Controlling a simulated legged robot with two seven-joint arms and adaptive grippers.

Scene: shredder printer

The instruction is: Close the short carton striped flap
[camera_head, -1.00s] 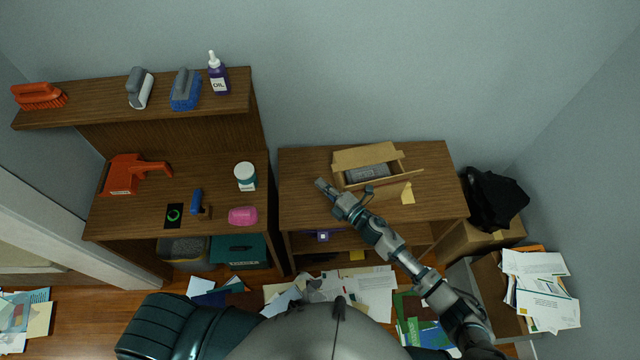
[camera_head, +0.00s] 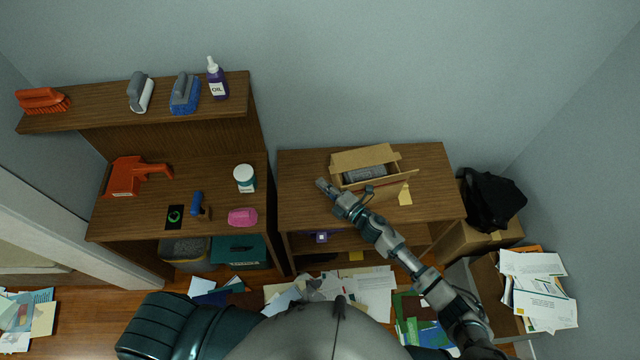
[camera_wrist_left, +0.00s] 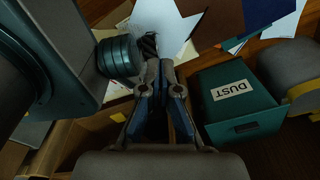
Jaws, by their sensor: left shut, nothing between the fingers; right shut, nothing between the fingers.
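An open cardboard carton (camera_head: 347,178) stands on the right desk in the head view, with a grey item (camera_head: 366,174) inside. Its back flap (camera_head: 362,157) is spread outward. A flap (camera_head: 392,187) stands out at its front right. Stripes are too small to make out on any flap. My right gripper (camera_head: 323,185) is shut and empty at the carton's left front corner; its wrist and forearm cross in front of the carton and hide part of its front. My left gripper (camera_wrist_left: 160,72) shows only in the left wrist view, shut and empty, away from the carton.
The right desk (camera_head: 300,165) is clear left of the carton. A teal DUST bin (camera_wrist_left: 240,100) is beside my left gripper.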

